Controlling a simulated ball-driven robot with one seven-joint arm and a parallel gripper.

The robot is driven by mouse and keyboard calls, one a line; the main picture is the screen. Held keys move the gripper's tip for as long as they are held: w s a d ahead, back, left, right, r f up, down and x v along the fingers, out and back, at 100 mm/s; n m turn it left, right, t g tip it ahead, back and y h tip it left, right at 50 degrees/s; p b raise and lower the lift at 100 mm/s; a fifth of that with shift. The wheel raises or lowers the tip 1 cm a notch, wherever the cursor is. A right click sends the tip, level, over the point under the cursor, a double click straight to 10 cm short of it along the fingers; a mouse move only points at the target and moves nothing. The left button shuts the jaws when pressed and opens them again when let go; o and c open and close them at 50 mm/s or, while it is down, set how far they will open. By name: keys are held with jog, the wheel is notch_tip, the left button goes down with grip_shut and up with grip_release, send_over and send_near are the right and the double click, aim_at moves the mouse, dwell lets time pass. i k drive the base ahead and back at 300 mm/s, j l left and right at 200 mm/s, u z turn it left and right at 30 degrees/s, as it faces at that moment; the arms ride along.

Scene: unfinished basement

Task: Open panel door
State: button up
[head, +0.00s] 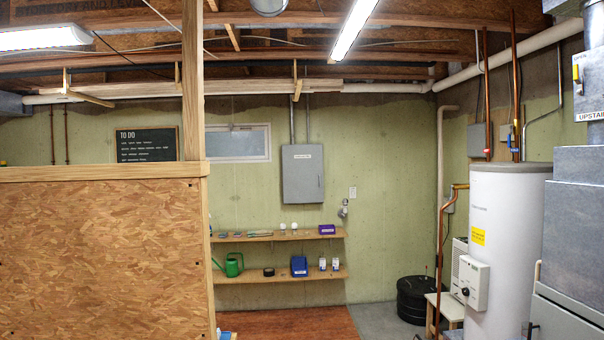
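A grey electrical panel (303,174) hangs on the green far wall, a little right of the middle of the head view. Its panel door (302,180) looks closed, with a pale label near the top and a small dark latch at its right edge. Conduits rise from its top to the ceiling. My gripper does not show in this view.
An OSB partition (100,260) with a wooden post blocks the left. Two wooden shelves (279,273) with small items are on the wall below the panel. A water heater (503,245), grey ductwork (573,220) and a black bin (412,300) stand at right. Some floor is clear before the shelves.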

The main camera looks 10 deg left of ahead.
aim_at(302, 164)
jog(key=i+l+z, duration=0.4)
jog(key=i, duration=0.35)
jog(key=i+l+u, duration=0.1)
jog(key=i, duration=0.5)
jog(key=i+l+u, duration=0.15)
jog(key=i, duration=0.45)
jog(key=i+j+u, duration=0.1)
jog(key=i+u, duration=0.15)
jog(key=i, duration=0.9)
jog(key=i+l+u, duration=0.1)
jog(key=i+u, duration=0.15)
jog(key=i, duration=3.7)
jog(key=i+z, duration=0.25)
jog(key=i, duration=0.6)
jog(key=i+j+z, duration=0.15)
jog(key=i+z, duration=0.15)
jog(key=i, duration=0.5)
